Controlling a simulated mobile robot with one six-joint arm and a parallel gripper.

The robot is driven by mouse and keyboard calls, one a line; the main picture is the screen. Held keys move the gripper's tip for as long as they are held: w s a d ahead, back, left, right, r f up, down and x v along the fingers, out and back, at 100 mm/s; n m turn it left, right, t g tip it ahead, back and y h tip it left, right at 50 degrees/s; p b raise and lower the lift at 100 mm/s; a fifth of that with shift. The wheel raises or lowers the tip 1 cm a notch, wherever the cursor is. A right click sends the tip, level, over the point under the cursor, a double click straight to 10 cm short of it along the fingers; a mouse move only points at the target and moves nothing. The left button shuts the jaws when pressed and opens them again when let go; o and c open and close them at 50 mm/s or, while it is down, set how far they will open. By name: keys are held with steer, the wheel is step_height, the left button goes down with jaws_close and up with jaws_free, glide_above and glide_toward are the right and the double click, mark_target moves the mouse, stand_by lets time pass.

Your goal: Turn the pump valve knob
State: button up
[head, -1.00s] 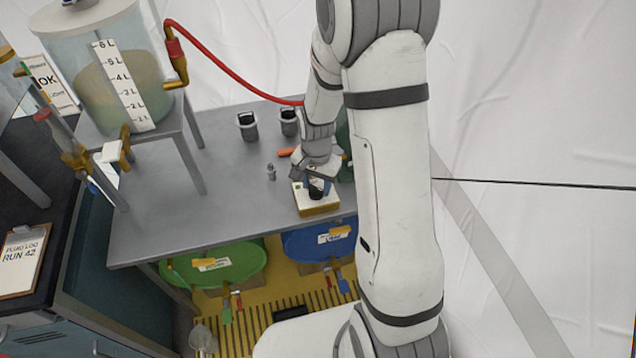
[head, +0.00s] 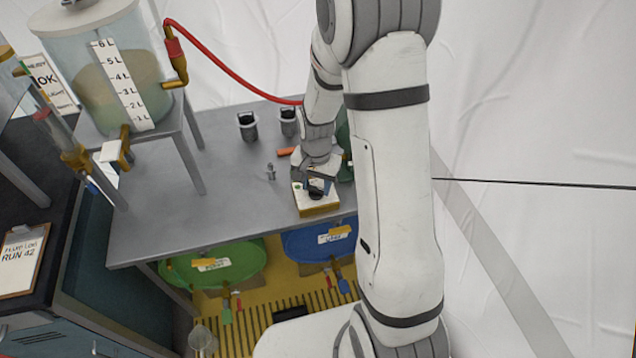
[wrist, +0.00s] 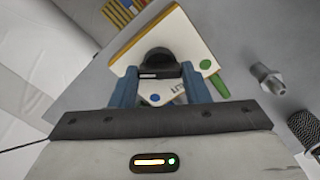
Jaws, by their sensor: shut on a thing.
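The pump valve box (head: 319,209) is a low white-topped box with yellow sides near the front right of the grey table. Its black round knob (head: 316,194) stands on top. In the wrist view the black knob (wrist: 158,63) sits between the two blue fingers of my gripper (wrist: 160,72), which is shut on it. The white top plate (wrist: 130,57) carries a green dot and a blue dot, with lettering partly hidden. In the head view my gripper (head: 316,182) comes down over the box from behind and partly hides the knob.
A small grey fitting (head: 270,172) stands left of the box. Two dark-topped cups (head: 247,126) stand farther back. A tank (head: 105,75) on a stand feeds a red hose (head: 220,69). Green (head: 215,268) and blue (head: 318,243) drums sit below the table. The table's left middle is clear.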

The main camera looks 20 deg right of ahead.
steer(key=shift+s+f+n, duration=0.1)
steer(key=shift+s+n, duration=0.05)
steer(key=shift+n, duration=0.15)
steer(key=n+b, duration=0.2)
steer(key=n, duration=0.2)
steer(key=shift+n, duration=0.3)
steer(key=n+b, duration=0.1)
steer(key=n, duration=0.4)
steer(key=shift+s, duration=0.1)
steer(key=shift+n, duration=0.4)
steer(key=o, duration=1)
